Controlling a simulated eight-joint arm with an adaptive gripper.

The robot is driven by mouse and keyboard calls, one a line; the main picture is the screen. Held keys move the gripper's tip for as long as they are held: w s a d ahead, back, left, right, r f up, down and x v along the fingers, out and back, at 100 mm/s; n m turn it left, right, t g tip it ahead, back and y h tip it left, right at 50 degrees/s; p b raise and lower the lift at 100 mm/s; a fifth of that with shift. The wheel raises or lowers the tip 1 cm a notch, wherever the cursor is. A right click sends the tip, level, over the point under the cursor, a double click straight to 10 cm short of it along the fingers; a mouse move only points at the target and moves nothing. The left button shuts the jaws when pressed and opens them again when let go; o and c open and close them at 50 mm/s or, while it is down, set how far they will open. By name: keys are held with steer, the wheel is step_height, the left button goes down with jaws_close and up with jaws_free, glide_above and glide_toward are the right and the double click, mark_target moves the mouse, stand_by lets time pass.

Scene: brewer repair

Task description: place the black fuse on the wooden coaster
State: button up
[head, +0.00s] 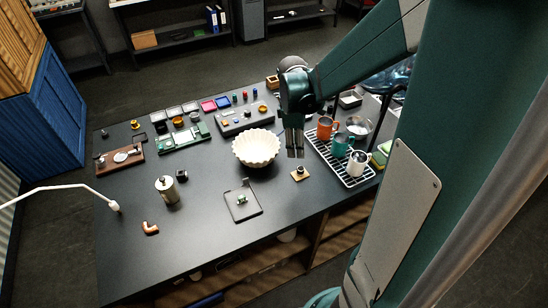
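A small square wooden coaster (296,178) lies on the dark table, left of the drying rack. A small dark piece, which looks like the black fuse (300,170), sits on top of it. It is too small to make out in detail. My gripper (295,156) points down above and slightly behind the coaster, apart from it. Its two fingers look parted, with nothing visible between them.
A cream fluted bowl (256,148) stands left of my gripper. A wire rack (338,160) with several mugs is close on the right. A dark tray (243,204) lies in front left. The front table area is mostly clear.

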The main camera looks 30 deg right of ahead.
steer(key=s+a+r+m+t+y, duration=0.1)
steer(key=s+a+r+m+t, duration=0.6)
steer(key=s+a+r+m, duration=0.3)
steer(key=s+a+r, duration=0.4)
steer(key=a+r, duration=0.1)
steer(key=a, duration=0.2)
steer(key=shift+s+a+r+m, duration=0.25)
steer(key=shift+s+r+m, duration=0.05)
steer(key=shift+r, duration=0.1)
